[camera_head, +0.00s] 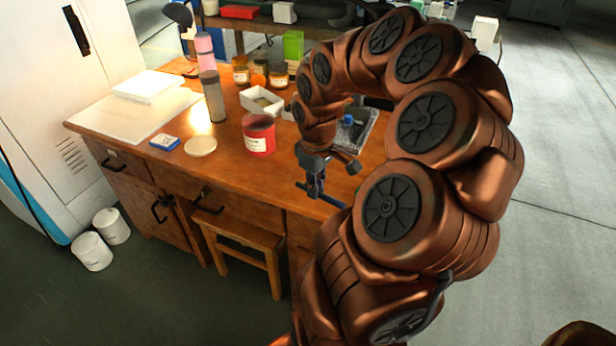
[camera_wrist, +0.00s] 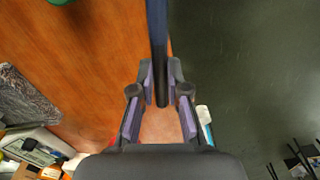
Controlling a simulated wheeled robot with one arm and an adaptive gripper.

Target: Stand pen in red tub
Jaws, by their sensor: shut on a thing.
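The red tub (camera_head: 260,143) stands upright on the wooden desk, with a white label on its side and an open dark top. My gripper (camera_head: 315,191) is to the right of the tub, over the desk's front edge. It is shut on the dark blue pen (camera_head: 331,200), which lies roughly level across the jaws. In the wrist view the pen (camera_wrist: 157,35) runs from the top edge down between the fingertips (camera_wrist: 160,76). The tub is not clearly seen in the wrist view.
The desk (camera_head: 170,125) holds a grey cylinder (camera_head: 213,98), a round pale disc (camera_head: 200,146), a blue box (camera_head: 164,142), a white open box (camera_head: 261,101) and several jars. A clear container (camera_head: 358,128) stands behind my gripper. A stool (camera_head: 240,238) is below the desk's front.

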